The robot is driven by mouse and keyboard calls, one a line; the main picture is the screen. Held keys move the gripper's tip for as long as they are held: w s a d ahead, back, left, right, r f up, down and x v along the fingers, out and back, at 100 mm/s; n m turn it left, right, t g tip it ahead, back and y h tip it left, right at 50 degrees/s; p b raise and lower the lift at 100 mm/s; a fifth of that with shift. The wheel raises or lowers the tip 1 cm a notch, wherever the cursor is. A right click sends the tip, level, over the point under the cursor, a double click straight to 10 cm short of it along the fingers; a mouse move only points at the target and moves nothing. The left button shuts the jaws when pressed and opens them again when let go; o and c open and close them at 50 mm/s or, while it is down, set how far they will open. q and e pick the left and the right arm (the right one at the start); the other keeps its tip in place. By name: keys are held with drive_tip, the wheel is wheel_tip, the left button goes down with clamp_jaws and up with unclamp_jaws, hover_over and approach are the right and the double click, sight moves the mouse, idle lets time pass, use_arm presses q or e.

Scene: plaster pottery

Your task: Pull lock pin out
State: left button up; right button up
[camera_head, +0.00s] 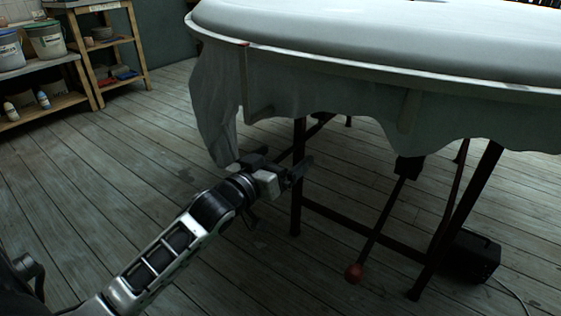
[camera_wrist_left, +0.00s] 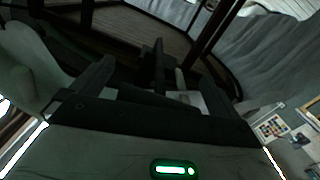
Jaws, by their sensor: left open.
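No part is clearly recognisable as the lock pin in either view. A large round table (camera_head: 370,62) with a pale, draped cover stands on dark metal legs. Under it a dark lever with a red ball knob (camera_head: 353,273) hangs at a slant. My left gripper (camera_head: 281,164) is open just under the table's near left edge, by the hanging cloth and a dark leg, left of the lever. In the left wrist view, a dark upright part (camera_wrist_left: 158,66) shows between the spread fingers; I cannot tell what it is or whether they touch it. My right gripper is not in view.
Hanging cloth (camera_head: 213,105) droops close to my left gripper. Dark legs and crossbars (camera_head: 365,231) stand under the table, with a black box (camera_head: 470,256) at the right. Shelves with buckets (camera_head: 45,40) stand at the far left. The plank floor between is clear.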

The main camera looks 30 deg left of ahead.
use_arm(q)
drive_tip(key=shift+w, duration=0.1)
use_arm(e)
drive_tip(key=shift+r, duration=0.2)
use_arm(q)
drive_tip(key=c, duration=1.2)
wheel_tip(320, 180, down, 4)
drive_tip(key=shift+f+b, duration=0.1)
drive_tip(key=shift+b, duration=0.55)
drive_tip(key=shift+c, duration=0.4)
drive_tip(key=shift+f, duration=0.25)
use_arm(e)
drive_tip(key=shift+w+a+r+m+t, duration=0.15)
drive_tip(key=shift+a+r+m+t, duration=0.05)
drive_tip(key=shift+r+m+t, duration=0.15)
use_arm(q)
drive_tip(key=o, duration=1.3)
drive_tip(key=shift+r, duration=0.1)
